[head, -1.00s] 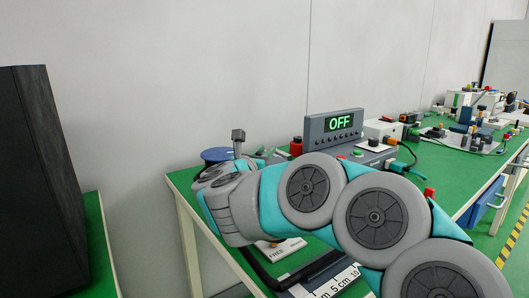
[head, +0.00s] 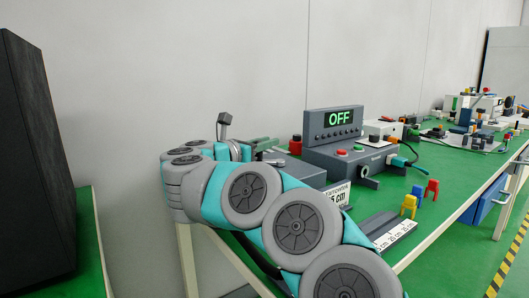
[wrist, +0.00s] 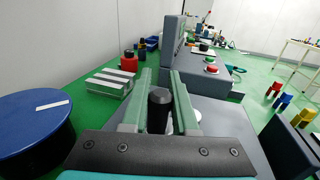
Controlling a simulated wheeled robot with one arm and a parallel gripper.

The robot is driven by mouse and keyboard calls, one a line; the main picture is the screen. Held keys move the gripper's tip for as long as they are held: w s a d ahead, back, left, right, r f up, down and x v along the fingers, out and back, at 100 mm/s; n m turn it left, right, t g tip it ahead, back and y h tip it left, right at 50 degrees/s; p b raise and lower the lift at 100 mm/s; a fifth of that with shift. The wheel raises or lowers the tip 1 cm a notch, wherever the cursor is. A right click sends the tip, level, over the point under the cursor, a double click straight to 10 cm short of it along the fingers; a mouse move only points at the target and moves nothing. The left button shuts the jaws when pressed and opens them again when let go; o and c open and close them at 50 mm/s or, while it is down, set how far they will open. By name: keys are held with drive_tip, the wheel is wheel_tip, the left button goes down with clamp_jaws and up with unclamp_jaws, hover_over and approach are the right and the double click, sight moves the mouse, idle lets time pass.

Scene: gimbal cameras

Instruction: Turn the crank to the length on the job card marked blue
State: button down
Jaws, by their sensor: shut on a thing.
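My gripper (wrist: 160,108) has its two green fingers closed on an upright black knob (wrist: 159,104), which looks like the crank's handle. The knob stands over a grey housing (wrist: 225,130). In the head view my gripper (head: 264,146) is partly hidden behind my arm, and the knob cannot be made out. A white card (head: 336,195), partly hidden by my arm, reads "5 cm" at its visible end; I see no blue mark on it. A grey unit's display (head: 340,119) reads OFF in green.
A blue round spool (wrist: 32,128) is left of my gripper. Yellow (head: 409,205), blue (head: 417,193) and red (head: 432,188) clip-like pieces stand nearby. A dark tall block (head: 35,160) is at far left.

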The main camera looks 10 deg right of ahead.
drive_tip(key=shift+w+d+m+g+h+b, duration=0.15)
drive_tip(key=shift+m+g+h, duration=0.25)
drive_tip(key=shift+g, duration=0.2)
drive_tip(key=shift+w+d+m+g+h+b, duration=0.15)
drive_tip(key=shift+m+g+h, duration=0.15)
drive_tip(key=shift+m+g, duration=0.25)
drive_tip(key=shift+w+d+r+m+g+h+p, duration=0.1)
drive_tip(key=shift+d+m+g+h+p, duration=0.2)
drive_tip(key=shift+m+g, duration=0.45)
drive_tip(key=shift+w+d+m+g+h+p, duration=0.1)
drive_tip(key=shift+m+g+h, duration=0.3)
drive_tip(key=shift+g, duration=0.5)
drive_tip(key=shift+d+m+g+h+p, duration=0.25)
drive_tip(key=shift+m+g+p, duration=0.25)
drive_tip(key=shift+g+p, duration=0.3)
drive_tip(key=shift+d+m+g+h+p, duration=0.2)
drive_tip(key=shift+m+g+p, duration=0.35)
drive_tip(key=shift+g, duration=0.35)
drive_tip(key=shift+d+m+g+p, duration=0.25)
drive_tip(key=shift+m+g+p, duration=0.35)
drive_tip(key=shift+g+p, duration=0.35)
drive_tip(key=shift+d+m+g+p, duration=0.2)
drive_tip(key=shift+m+g+p, duration=0.35)
drive_tip(key=shift+g+p, duration=0.4)
drive_tip(key=c, duration=0.7)
unclamp_jaws()
drive_tip(key=shift+a+f+t+b, duration=0.2)
drive_tip(key=shift+t+b, duration=0.1)
drive_tip(key=shift+t, duration=0.1)
